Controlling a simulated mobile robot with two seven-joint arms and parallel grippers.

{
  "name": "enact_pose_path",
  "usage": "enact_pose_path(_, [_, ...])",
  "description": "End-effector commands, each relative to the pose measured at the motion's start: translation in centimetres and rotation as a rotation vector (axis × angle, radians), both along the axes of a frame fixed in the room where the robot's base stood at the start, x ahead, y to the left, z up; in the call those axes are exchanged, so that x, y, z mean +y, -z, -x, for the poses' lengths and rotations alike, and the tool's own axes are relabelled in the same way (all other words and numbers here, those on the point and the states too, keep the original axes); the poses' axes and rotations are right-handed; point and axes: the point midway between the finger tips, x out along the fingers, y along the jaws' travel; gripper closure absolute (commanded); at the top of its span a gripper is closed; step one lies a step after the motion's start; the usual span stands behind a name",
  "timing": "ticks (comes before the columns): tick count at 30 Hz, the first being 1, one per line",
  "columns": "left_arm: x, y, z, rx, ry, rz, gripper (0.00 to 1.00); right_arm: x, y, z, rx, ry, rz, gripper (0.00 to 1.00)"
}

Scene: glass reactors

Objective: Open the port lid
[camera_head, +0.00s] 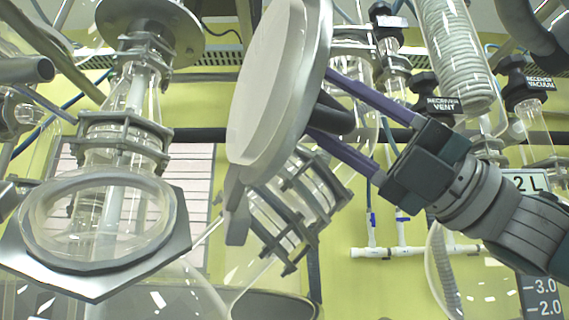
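The port lid (270,85) is a large pale round disc with a grey rim, standing steeply tilted at the upper middle. A grey tab (237,210) extends from its lower edge. The glass port (98,222), set in a grey angular flange, faces up at the lower left and is uncovered. My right gripper (320,104) comes in from the right, at the lid's right side. Its two purple fingers are apart, with a dark handle (336,116) between them. Their tips are partly hidden at the lid's rim. My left gripper is out of view.
A clamped glass neck (300,198) stands just below the lid. A clamped glass column (125,140) rises behind the port. A ribbed hose (455,55) and black-capped valves (436,92) crowd the upper right. White piping (415,252) runs below my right arm.

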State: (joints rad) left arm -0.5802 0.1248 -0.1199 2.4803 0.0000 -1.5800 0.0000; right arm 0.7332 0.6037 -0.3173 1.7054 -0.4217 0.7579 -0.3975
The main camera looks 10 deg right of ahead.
Motion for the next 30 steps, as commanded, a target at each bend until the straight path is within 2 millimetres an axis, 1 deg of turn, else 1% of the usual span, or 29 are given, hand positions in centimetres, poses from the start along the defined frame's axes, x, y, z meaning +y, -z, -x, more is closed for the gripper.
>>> enact_pose_path(4, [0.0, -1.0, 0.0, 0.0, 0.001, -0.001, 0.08, 0.0, -1.2, 0.0, -0.002, -0.001, 0.0, 0.47])
enact_pose_path(7, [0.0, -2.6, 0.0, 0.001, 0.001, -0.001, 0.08, 0.0, -3.2, 0.0, -0.002, 0.0, 0.0, 0.47])
enact_pose_path(13, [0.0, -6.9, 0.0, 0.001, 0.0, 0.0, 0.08, -0.1, -8.8, 0.2, -0.009, 0.0, -0.005, 0.47])
enact_pose_path(14, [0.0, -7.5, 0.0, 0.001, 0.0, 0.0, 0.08, -0.1, -9.6, 0.2, -0.01, -0.001, -0.007, 0.44])
enact_pose_path(15, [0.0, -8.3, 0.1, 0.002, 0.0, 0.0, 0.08, -0.1, -10.8, 0.2, -0.011, -0.001, -0.009, 0.47])
enact_pose_path(21, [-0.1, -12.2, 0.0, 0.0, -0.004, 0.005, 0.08, -0.1, -15.4, 0.1, -0.006, -0.001, -0.003, 0.47])
enact_pose_path(24, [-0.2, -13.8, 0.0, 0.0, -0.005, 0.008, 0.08, 0.0, -17.3, 0.1, -0.004, 0.0, -0.002, 0.47])
enact_pose_path(27, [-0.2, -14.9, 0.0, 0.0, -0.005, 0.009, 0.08, -0.1, -18.8, 0.0, -0.003, 0.001, -0.002, 0.47])
enact_pose_path(30, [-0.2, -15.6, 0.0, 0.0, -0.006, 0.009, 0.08, 0.0, -19.6, 0.0, -0.002, 0.001, -0.001, 0.47])
